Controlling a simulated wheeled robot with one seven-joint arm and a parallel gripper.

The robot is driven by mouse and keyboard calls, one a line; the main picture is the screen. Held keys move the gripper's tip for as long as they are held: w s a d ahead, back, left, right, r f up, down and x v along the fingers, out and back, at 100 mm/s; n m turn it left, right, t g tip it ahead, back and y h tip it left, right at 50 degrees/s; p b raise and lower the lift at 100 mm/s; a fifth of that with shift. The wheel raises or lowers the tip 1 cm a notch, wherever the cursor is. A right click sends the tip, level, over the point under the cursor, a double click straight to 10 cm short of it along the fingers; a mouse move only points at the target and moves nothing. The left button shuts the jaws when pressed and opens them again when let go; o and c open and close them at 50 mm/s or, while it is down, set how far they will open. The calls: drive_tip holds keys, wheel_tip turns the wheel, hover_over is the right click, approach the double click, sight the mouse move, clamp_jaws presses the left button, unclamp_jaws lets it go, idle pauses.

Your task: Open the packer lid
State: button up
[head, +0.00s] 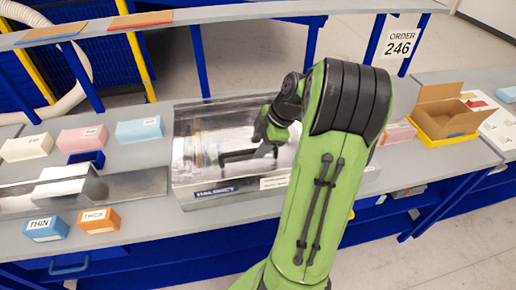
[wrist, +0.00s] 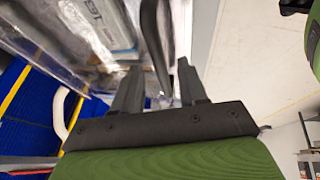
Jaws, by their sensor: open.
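The packer (head: 184,196) is a shiny metal box in the middle of the bench, with a label on its front edge. Its clear, reflective lid (head: 203,125) appears to lie down over the box. A dark bar, apparently the lid handle (head: 238,156), shows at the lid. My gripper (head: 272,146) is over the packer, partly hidden by my arm. In the wrist view my gripper (wrist: 160,66) is open, and the dark curved handle (wrist: 155,42) reaches between its fingers. I cannot tell whether either finger touches it.
Foam blocks (head: 82,139) and a metal trough (head: 135,184) lie to the left. Small THIN (head: 46,228) and THICK (head: 99,220) boxes stand in front. An open carton (head: 440,108) in a yellow tray is at right. A shelf (head: 230,12) runs above the back.

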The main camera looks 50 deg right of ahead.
drive_tip(key=shift+w+a+f, duration=0.15)
drive_tip(key=shift+w+f, duration=0.1)
drive_tip(key=shift+f, duration=0.3)
clamp_jaws()
drive_tip(key=shift+r, duration=0.15)
